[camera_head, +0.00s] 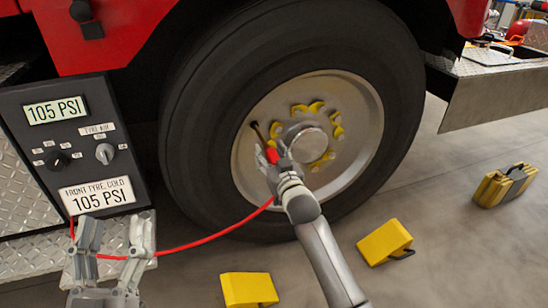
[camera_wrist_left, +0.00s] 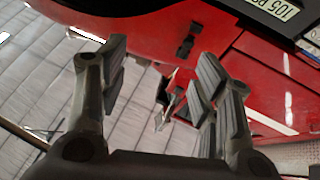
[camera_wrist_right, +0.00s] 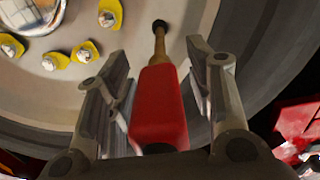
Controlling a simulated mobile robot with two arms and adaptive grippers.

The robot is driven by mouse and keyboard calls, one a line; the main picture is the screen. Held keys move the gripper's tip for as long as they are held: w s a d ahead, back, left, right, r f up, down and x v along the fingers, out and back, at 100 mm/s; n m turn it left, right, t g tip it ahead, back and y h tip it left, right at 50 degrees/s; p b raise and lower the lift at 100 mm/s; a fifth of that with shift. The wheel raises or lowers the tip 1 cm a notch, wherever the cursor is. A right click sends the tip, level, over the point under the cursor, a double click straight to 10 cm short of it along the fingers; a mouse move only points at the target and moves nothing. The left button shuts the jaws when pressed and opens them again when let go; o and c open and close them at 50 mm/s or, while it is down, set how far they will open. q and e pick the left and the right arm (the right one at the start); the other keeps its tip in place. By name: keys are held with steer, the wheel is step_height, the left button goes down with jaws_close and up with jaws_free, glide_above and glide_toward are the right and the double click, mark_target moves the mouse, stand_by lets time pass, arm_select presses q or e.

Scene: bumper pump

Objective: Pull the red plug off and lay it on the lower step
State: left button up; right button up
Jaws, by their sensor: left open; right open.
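The red plug (camera_wrist_right: 158,108) sits in line with a brass valve stem (camera_wrist_right: 159,45) that has a dark tip, in front of the wheel rim. My right gripper (camera_wrist_right: 157,55) is open with its fingers on either side of the plug. In the head view, the plug (camera_head: 271,155) is partly hidden by the right gripper (camera_head: 277,158). A red hose (camera_head: 215,236) runs from near that gripper to the lower left. My left gripper (camera_head: 115,228) is open and empty in front of the tread-plate step (camera_head: 30,258) at lower left.
A pump panel (camera_head: 75,140) reading 105 PSI stands left of the big tyre (camera_head: 195,110). Another metal step (camera_head: 493,95) is at the upper right. Floor between them is clear.

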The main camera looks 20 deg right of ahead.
arm_select(q)
steer(key=shift+w+a+f+g+y, duration=0.1)
steer(key=shift+w+f+g+y, duration=0.1)
steer(key=shift+f, duration=0.2)
steer(key=shift+w+f+g+y, duration=0.15)
steer(key=shift+f+g+y, duration=0.05)
steer(key=shift+f, duration=0.15)
stand_by(0.5)
arm_select(e)
steer(key=shift+p, duration=0.35)
arm_select(q)
steer(key=shift+w+a+f+g, duration=0.1)
steer(key=shift+w+f+g, duration=0.1)
steer(key=shift+f+g, duration=0.45)
steer(key=shift+w+f+g, duration=0.2)
steer(key=shift+f+g, duration=0.15)
steer(key=shift+f, duration=0.45)
arm_select(e)
steer(key=shift+c, duration=0.2)
jaws_close()
